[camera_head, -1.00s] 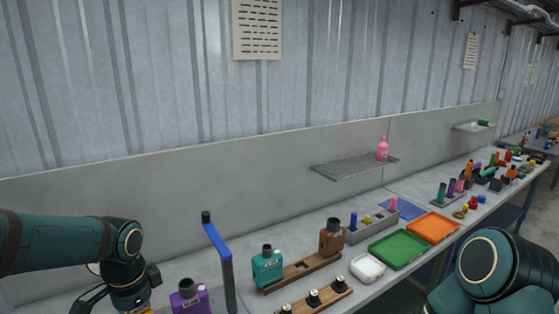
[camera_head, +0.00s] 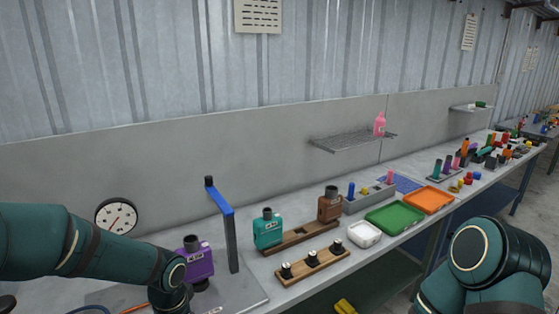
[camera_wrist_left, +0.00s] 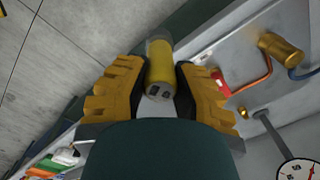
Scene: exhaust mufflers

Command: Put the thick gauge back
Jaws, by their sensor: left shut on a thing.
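My left gripper (camera_wrist_left: 160,92) is shut on a short yellow cylinder (camera_wrist_left: 159,68) with a grey far end and dark slots in its near end. It may be the thick gauge; I cannot tell for sure. In the head view my left arm comes in from the left, and its gripper is hidden below the bottom edge. A wooden stand (camera_head: 301,275) with three black-and-silver knobs stands on the bench. Behind it a longer wooden rack (camera_head: 297,239) holds a teal canister (camera_head: 267,230) and a brown canister (camera_head: 330,206), with a bare recess between them. My right gripper is out of view.
A purple canister (camera_head: 198,262) stands beside a post with a blue arm (camera_head: 222,202). A round dial (camera_head: 116,216) is at the left. A white tray (camera_head: 364,235), green tray (camera_head: 394,217) and orange tray (camera_head: 428,200) line the bench. A wire shelf (camera_head: 350,140) hangs on the wall.

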